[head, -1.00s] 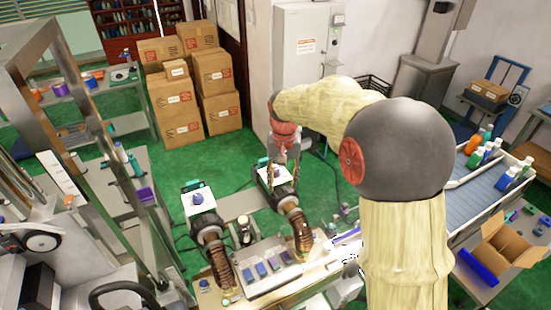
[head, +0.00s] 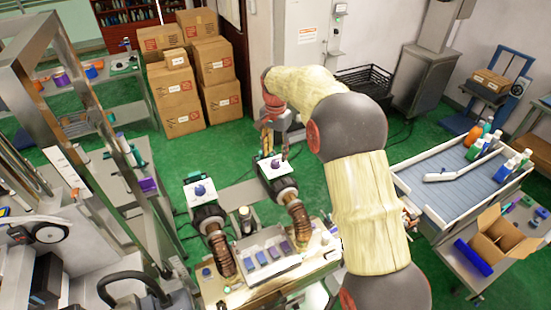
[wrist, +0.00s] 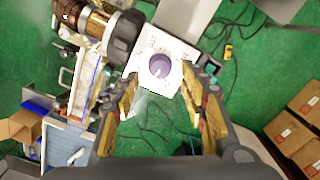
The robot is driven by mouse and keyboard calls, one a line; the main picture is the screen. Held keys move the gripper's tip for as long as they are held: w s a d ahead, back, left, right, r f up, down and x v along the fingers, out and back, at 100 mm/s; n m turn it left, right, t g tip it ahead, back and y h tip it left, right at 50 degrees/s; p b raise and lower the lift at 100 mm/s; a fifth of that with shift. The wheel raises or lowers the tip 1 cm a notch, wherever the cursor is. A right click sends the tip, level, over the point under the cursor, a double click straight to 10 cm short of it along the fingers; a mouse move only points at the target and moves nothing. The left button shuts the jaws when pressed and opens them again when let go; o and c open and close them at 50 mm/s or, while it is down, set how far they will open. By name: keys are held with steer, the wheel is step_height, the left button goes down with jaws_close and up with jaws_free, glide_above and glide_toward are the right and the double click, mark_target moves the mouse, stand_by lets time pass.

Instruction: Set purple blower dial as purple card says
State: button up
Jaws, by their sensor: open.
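The purple dial (wrist: 160,66) is a round knob on a white panel with small dark marks around it. In the head view the same kind of knob (head: 275,164) sits on the white panel of the right blower. My gripper (head: 276,140) is above that panel. In the wrist view my gripper (wrist: 161,84) is open, its two yellow-brown fingers spread to either side of the knob, with nothing between them. I cannot tell whether they touch it. A purple card cannot be made out; the setting marks are too small to read.
A second blower with a blue-purple knob (head: 199,190) stands to the left. A grey tray (head: 270,268) with several blue and purple pieces lies in front. Cardboard boxes (head: 180,100) are stacked behind left. A bottle-laden conveyor (head: 450,190) is at right.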

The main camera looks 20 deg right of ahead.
mark_target(275, 161)
steer(key=shift+f, duration=1.95)
steer(key=shift+c, duration=0.3)
jaws_close()
steer(key=shift+n, duration=0.3)
steer(key=n, duration=0.6)
steer(key=shift+w, duration=0.1)
steer(key=n, duration=0.4)
steer(key=shift+a+n, duration=0.1)
steer(key=shift+n, duration=1.7)
